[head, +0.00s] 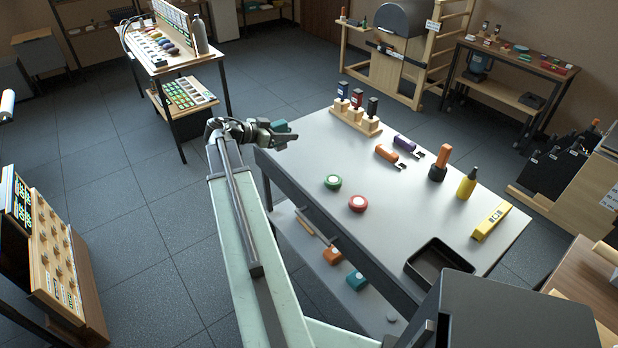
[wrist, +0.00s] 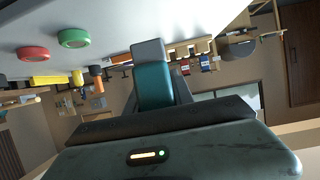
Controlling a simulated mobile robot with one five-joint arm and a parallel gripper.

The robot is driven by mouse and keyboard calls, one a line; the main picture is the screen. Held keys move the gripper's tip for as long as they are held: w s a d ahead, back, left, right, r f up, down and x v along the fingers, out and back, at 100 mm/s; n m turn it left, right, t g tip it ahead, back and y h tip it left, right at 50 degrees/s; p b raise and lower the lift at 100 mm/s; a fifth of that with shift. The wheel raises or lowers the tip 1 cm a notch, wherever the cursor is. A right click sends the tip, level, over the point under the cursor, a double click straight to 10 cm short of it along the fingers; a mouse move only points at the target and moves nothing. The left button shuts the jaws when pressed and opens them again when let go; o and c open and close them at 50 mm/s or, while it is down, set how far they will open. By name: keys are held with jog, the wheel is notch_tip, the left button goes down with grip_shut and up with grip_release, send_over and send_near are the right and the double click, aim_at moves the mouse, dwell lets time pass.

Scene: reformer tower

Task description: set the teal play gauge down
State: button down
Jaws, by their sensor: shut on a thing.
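The teal play gauge (head: 280,126) is held in my gripper (head: 282,135) near the far left corner of the grey table (head: 310,165). In the wrist view the gauge (wrist: 153,86) shows as a teal block with a grey end, sticking out from between the jaws. My gripper is shut on it. The gauge looks to be off the tabletop, close to the edge; its exact height is hard to tell. Part of it is hidden by the jaws.
The table's left far part is bare.

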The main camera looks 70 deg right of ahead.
jog(key=w+a+f+b, duration=0.2)
jog(key=w+a+f, duration=0.1)
jog(key=w+f, duration=0.15)
jog(key=shift+n+h, duration=0.3)
jog(key=s+d, duration=0.2)
jog(key=s, duration=0.2)
jog(key=s+d+b, duration=0.1)
jog(key=s+d, duration=0.2)
jog(key=s, duration=0.1)
jog(key=s+d, duration=0.3)
jog(key=s, duration=0.1)
jog(key=shift+s+f, duration=0.3)
jog(key=shift+f, duration=0.1)
jog(key=shift+s+d+f+t+b, duration=0.2)
jog(key=shift+s+d+t+b, duration=0.15)
jog(key=shift+s, duration=0.1)
notch_tip(320, 180, down, 4)
jog(key=b, duration=0.3)
jog(key=shift+w+a+r, duration=0.1)
jog(key=shift+w+r, duration=0.05)
jog(key=shift+r, duration=0.25)
jog(key=shift+f, duration=0.15)
jog(key=c, duration=1.1)
grip_release()
